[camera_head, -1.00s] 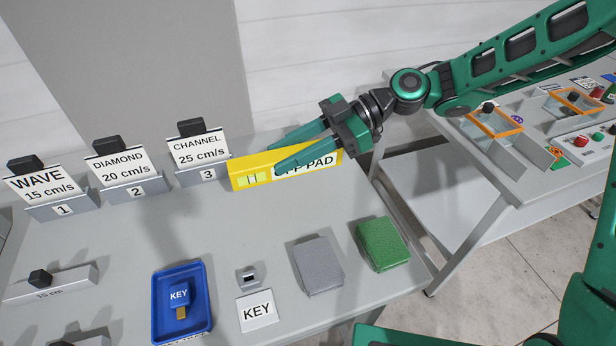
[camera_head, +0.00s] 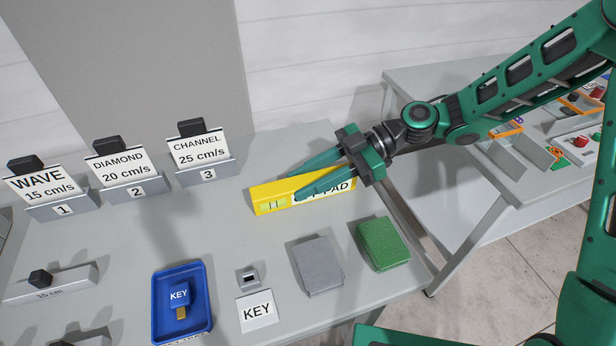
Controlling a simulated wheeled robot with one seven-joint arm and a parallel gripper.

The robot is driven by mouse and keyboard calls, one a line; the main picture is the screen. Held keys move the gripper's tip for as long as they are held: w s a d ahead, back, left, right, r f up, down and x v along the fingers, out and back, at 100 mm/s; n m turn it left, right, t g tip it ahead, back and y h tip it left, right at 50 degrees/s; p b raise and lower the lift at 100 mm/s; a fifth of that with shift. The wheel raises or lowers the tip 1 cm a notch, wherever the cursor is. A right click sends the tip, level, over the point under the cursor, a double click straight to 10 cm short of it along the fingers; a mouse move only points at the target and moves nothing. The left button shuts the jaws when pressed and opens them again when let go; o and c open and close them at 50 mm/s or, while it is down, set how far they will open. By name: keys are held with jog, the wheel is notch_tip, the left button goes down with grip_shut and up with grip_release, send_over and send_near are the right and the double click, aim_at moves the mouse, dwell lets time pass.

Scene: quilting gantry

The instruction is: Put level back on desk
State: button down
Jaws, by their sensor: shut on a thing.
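The level is a yellow bar (camera_head: 268,194) with a pale green vial window at its left end and a white label ending in "PAD", partly hidden by my fingers. My gripper (camera_head: 296,186) reaches in from the right with its two green fingers shut on the level, one on the far side and one across the near face. The level is over the right back part of the grey desk (camera_head: 225,235). I cannot tell whether its underside touches the desk.
Numbered holders with the cards WAVE (camera_head: 45,186), DIAMOND (camera_head: 122,170) and CHANNEL (camera_head: 198,152) stand at the back left. In front are a blue key tray (camera_head: 205,315), a KEY card (camera_head: 258,312), a grey pad (camera_head: 316,265) and a green pad (camera_head: 383,244). The desk's middle is clear.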

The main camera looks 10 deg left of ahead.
jog(key=c, duration=1.3)
grip_release()
jog(key=v, duration=1.2)
jog(key=shift+s, duration=0.1)
